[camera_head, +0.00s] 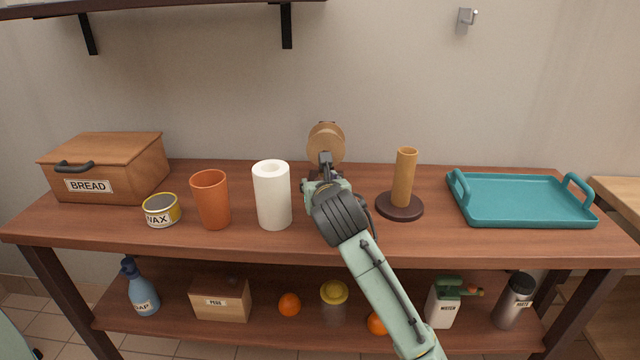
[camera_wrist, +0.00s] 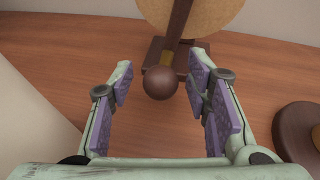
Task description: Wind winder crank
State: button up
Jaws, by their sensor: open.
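The winder (camera_head: 326,139) stands at the back of the table, behind my gripper, with a round tan wheel. In the wrist view its tan disc (camera_wrist: 225,16) fills the top, above a dark brown base (camera_wrist: 157,50). The crank's dark round knob (camera_wrist: 160,83) sits between my gripper's open purple-padded fingers, with space on both sides. A dark crank arm (camera_wrist: 181,20) runs up from near the knob. My gripper (camera_wrist: 163,92) is open and holds nothing. In the head view my arm hides most of the winder's lower part and the gripper.
A white paper roll (camera_head: 273,196) stands close left of my gripper, and a brown upright holder (camera_head: 404,180) stands to the right. An orange cup (camera_head: 211,200), wax tin (camera_head: 162,210) and bread box (camera_head: 108,168) are further left. A teal tray (camera_head: 520,199) lies far right.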

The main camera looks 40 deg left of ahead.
jog(key=v, duration=1)
jog(key=shift+s+d+r, duration=0.2)
jog(key=shift+s+d, duration=0.05)
jog(key=shift+s+d+r, duration=0.15)
jog(key=shift+s+d, duration=0.25)
jog(key=shift+s, duration=0.05)
jog(key=shift+c, duration=0.5)
